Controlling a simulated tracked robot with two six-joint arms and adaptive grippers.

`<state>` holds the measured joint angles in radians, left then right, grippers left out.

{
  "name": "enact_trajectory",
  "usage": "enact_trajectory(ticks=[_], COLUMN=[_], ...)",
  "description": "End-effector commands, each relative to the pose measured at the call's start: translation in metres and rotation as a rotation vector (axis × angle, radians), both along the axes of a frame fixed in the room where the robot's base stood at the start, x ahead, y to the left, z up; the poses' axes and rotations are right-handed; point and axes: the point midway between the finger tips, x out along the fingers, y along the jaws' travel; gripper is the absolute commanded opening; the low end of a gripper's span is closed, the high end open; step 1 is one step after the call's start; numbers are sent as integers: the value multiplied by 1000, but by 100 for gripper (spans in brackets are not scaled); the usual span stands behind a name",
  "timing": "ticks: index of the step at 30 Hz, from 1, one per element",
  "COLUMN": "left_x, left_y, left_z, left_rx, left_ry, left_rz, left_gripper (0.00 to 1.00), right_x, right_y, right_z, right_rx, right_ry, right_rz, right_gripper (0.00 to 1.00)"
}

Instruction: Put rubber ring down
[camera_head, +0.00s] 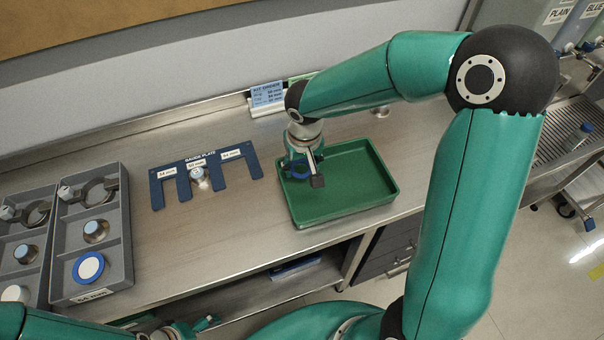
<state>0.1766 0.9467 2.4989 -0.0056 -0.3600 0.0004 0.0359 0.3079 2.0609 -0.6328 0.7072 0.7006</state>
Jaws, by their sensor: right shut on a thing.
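My right gripper (311,177) hangs over the green tray (351,212), near the tray's left back part. It is shut on a blue rubber ring (296,172), which is partly hidden by the fingers. I cannot tell whether the ring touches the tray floor. The rest of the tray looks empty.
A blue gauge plate (207,173) with a small metal part (198,174) lies left of the tray. Grey divided boxes (118,245) with rings and fittings stand at the left. A kit order card (266,92) stands at the back. Bare steel bench lies between plate and tray.

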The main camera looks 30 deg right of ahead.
Motion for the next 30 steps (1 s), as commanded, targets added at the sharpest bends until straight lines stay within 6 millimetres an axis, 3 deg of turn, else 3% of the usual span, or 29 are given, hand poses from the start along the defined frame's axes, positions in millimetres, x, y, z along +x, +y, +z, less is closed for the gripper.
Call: enact_trajectory(ticks=[11,30], left_x=[0,0], left_y=[0,0], left_z=[-1,-13], left_rx=[0,0], left_ry=[0,0], left_rz=[0,0], left_gripper=[100,100], right_x=[0,-1], right_y=[1,2], right_z=[-42,-56], right_rx=[1,1], right_ry=[3,7], right_rz=[2,4], right_gripper=[42,44])
